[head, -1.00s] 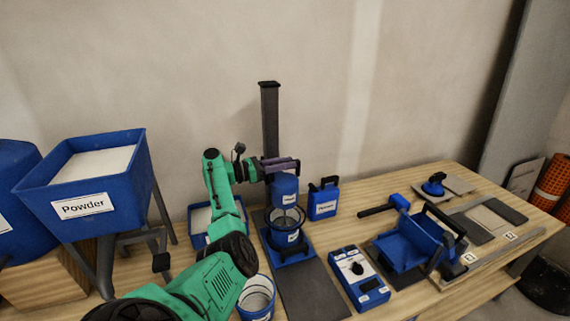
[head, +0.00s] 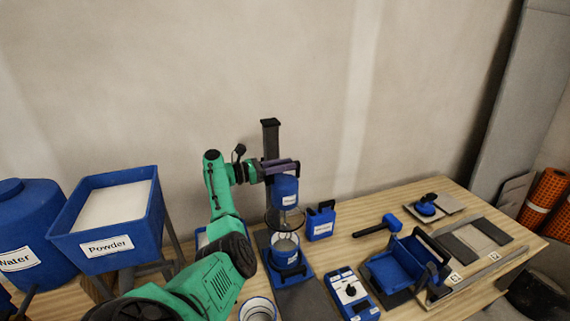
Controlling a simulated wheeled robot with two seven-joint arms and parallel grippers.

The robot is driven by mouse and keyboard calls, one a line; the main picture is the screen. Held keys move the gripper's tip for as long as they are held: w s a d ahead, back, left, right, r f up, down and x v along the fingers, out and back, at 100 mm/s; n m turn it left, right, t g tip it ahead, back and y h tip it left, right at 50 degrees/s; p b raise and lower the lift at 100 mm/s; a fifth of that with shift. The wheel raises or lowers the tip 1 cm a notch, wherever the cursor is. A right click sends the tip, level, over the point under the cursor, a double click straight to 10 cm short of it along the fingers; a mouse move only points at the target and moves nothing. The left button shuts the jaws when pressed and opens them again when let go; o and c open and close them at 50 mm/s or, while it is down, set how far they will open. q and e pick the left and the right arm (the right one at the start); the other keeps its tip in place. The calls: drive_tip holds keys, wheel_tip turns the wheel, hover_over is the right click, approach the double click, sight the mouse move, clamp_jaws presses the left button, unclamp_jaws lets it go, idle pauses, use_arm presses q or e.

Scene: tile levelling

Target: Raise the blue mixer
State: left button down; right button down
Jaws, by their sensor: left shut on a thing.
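The blue mixer head (head: 285,191) hangs on a dark upright column (head: 270,142) at the back of the table. Its wire whisk shows below it, over a blue labelled bucket (head: 286,250) on the mixer's base. A gap shows between the mixer head and the bucket rim. My left gripper (head: 280,166) is shut at the purplish-grey bar on top of the mixer head. Its fingertips are hard to make out. My right gripper is not in view.
A blue powder hopper (head: 107,248) and a water tank (head: 20,262) stand at left. A blue canister (head: 320,222), a control box (head: 352,293), a mallet (head: 390,223) and a blue tray (head: 392,272) lie right of the mixer. A white-lined bucket (head: 258,309) is in front.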

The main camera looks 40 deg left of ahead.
use_arm(q)
drive_tip(key=shift+a+r, duration=0.1)
drive_tip(key=shift+r, duration=0.25)
drive_tip(key=c, duration=0.8)
unclamp_jaws()
drive_tip(key=shift+o, duration=0.6)
drive_tip(key=shift+f, duration=0.1)
drive_tip(key=shift+s+a+f+b, duration=0.1)
drive_tip(key=shift+s+b, duration=0.2)
drive_tip(key=b+v, duration=0.3)
drive_tip(key=v, duration=1)
drive_tip(key=shift+s+a, duration=0.2)
drive_tip(key=shift+s, duration=0.15)
